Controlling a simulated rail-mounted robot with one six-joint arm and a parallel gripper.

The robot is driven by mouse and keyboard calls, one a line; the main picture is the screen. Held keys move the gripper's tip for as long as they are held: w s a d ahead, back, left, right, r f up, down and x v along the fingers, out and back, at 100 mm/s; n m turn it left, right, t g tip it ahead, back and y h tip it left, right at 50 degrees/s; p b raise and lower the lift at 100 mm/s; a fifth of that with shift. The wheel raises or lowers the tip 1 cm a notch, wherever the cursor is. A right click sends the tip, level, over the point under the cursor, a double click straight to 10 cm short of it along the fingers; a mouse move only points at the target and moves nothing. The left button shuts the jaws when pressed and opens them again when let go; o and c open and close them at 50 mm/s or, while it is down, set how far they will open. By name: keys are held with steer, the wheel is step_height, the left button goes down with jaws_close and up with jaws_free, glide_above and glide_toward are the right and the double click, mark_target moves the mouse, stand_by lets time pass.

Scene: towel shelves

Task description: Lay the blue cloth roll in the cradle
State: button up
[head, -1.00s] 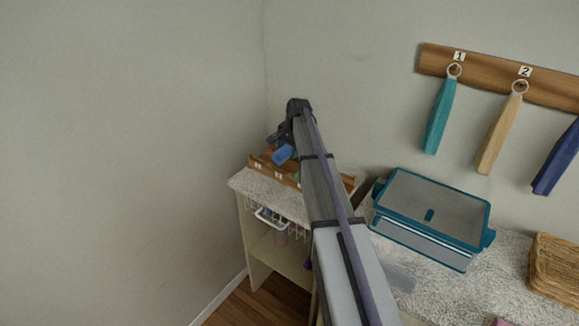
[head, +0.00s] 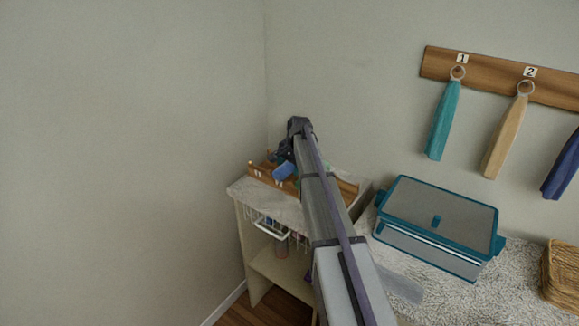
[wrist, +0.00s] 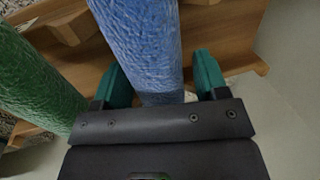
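The blue cloth roll (head: 284,171) is at the wooden cradle (head: 347,187) on top of the small cabinet. In the wrist view the roll (wrist: 145,45) runs between the two teal fingers of my gripper (wrist: 160,62). A narrow gap shows between the roll and the right finger; the left finger lies close along the roll's other side. Wooden slats of the cradle (wrist: 88,62) lie beneath the roll. Whether the roll bears fully on them is hard to tell. In the head view my gripper (head: 286,152) is just above the roll, partly hidden by my arm.
A green roll (wrist: 32,85) lies close left of my gripper in the wrist view. Walls stand close behind and left of the cabinet (head: 250,235). A teal-framed box (head: 440,222) and wicker basket (head: 562,272) stand right. Towels hang from a wooden rail (head: 495,78).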

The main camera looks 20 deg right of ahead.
steer(key=shift+o, duration=1.1)
steer(key=p+v, duration=1.3)
steer(key=s+a+n+g, duration=0.1)
steer(key=s+a+n, duration=0.5)
steer(key=s+a, duration=0.6)
steer(key=s+a+n+g+h, duration=0.1)
steer(key=s+a+n, duration=0.5)
steer(key=s+a, duration=0.6)
steer(key=s+f, duration=0.1)
steer(key=s, duration=0.7)
steer(key=shift+s+a+b, duration=0.2)
steer(key=shift+a+b, duration=0.1)
steer(key=shift+b, duration=0.1)
